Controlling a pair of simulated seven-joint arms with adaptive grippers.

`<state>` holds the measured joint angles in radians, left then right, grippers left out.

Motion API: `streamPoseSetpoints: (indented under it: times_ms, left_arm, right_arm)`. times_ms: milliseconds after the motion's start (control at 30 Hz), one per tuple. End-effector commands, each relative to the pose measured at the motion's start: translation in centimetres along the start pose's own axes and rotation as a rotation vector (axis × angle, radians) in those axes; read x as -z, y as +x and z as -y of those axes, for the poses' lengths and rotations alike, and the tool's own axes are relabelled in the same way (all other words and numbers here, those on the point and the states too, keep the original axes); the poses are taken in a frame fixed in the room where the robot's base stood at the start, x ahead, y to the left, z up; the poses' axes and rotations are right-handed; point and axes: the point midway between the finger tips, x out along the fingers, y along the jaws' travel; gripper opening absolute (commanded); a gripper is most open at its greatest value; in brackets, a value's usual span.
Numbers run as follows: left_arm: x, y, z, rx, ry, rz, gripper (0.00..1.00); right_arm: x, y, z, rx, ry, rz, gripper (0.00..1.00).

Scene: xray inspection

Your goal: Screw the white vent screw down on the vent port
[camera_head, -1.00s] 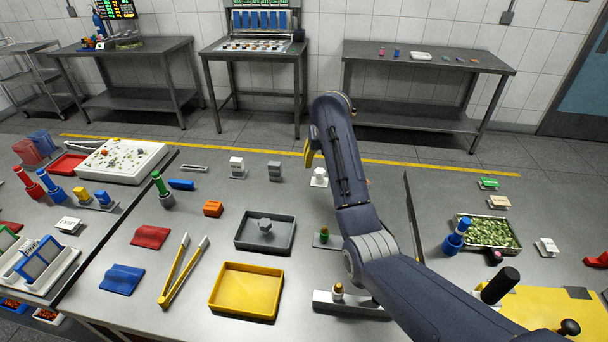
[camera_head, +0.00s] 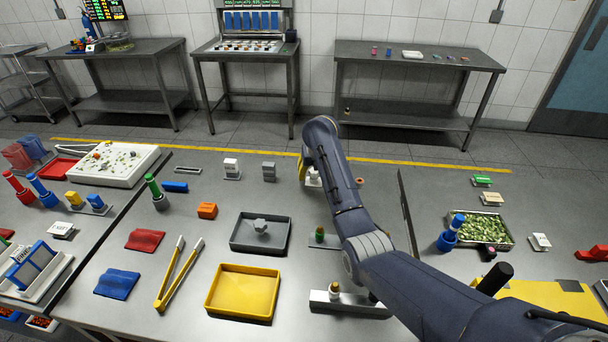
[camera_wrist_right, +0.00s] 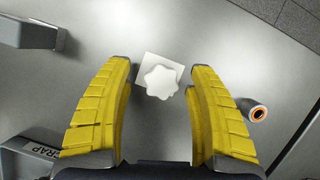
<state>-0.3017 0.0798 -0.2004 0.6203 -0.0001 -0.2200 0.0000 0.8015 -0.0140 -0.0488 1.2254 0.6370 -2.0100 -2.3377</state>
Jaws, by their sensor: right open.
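The white vent screw (camera_wrist_right: 160,82) has a lobed knob and sits over a white square base (camera_wrist_right: 148,66) in the right wrist view. I cannot tell whether this base is the vent port or how far the screw is seated. My right gripper (camera_wrist_right: 161,70) is open, with one yellow finger on each side of the screw and a gap on both sides. In the head view, the right gripper (camera_head: 305,168) is at the back of the table, and it and its arm mostly hide the white piece (camera_head: 313,182). My left gripper is in neither view.
A small orange-ringed cylinder (camera_wrist_right: 255,112) lies right of the gripper. A grey tray (camera_head: 240,247) and a yellow tray (camera_head: 212,300) are nearer the front. A dark divider (camera_head: 406,212) stands to the right.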

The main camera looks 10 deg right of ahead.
Motion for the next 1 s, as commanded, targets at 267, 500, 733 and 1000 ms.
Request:
streamPoseSetpoints:
  times_ms: [267,500,733,1000]
  left_arm:
    - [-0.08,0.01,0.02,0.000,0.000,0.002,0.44]
    - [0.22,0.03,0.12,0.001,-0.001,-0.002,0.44]
    - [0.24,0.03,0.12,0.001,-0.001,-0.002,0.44]
    - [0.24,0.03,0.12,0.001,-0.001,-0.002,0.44]
  right_arm:
    - [0.03,0.42,0.60,0.003,0.008,0.002,0.58]
    - [0.04,0.40,0.55,0.003,0.007,0.001,0.41]
    - [0.03,0.39,0.54,0.003,0.007,0.001,0.15]
    - [0.02,0.38,0.53,0.002,0.007,0.002,0.00]
